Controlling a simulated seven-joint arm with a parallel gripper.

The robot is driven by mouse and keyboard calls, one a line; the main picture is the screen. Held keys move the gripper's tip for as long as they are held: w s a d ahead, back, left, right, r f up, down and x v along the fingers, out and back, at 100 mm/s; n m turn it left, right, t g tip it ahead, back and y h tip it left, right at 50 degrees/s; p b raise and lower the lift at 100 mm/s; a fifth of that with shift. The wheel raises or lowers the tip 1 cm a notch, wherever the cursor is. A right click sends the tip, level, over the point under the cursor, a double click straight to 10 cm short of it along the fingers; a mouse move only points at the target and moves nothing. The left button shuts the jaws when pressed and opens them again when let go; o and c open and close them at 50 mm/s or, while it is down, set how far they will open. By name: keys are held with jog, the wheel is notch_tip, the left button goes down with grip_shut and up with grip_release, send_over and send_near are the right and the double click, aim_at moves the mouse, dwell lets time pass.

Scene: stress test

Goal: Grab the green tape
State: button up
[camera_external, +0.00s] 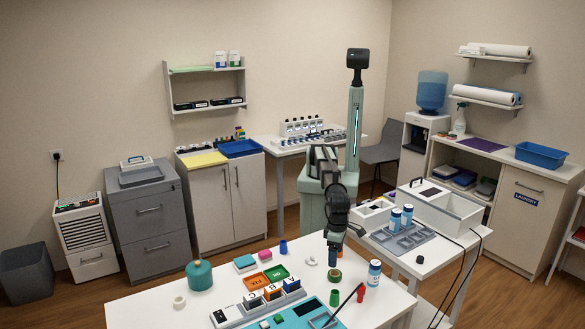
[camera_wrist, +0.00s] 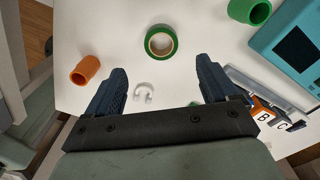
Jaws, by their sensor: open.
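The green tape (camera_wrist: 174,46) is a roll with a tan core, lying flat on the white table. In the wrist view it lies beyond my fingertips, close to the line midway between them. In the external view the tape (camera_external: 334,279) lies under my gripper (camera_external: 333,258), which points down at the table. The height of the fingertips above the tape is hard to tell.
A green cup (camera_wrist: 243,13) and a teal device (camera_wrist: 287,50) lie right of the tape in the wrist view. An orange cylinder (camera_wrist: 85,69) is left, and a small white item (camera_wrist: 143,91) shows between the fingers. A blue-labelled bottle (camera_external: 374,273) stands nearby.

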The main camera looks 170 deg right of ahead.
aim_at(335, 273)
jog(key=shift+w+a+f, duration=0.1)
jog(key=shift+f, duration=2)
jog(key=shift+w+a+f, duration=0.1)
jog(key=shift+f, duration=2)
jog(key=shift+c, duration=0.4)
jog(key=c, duration=1.1)
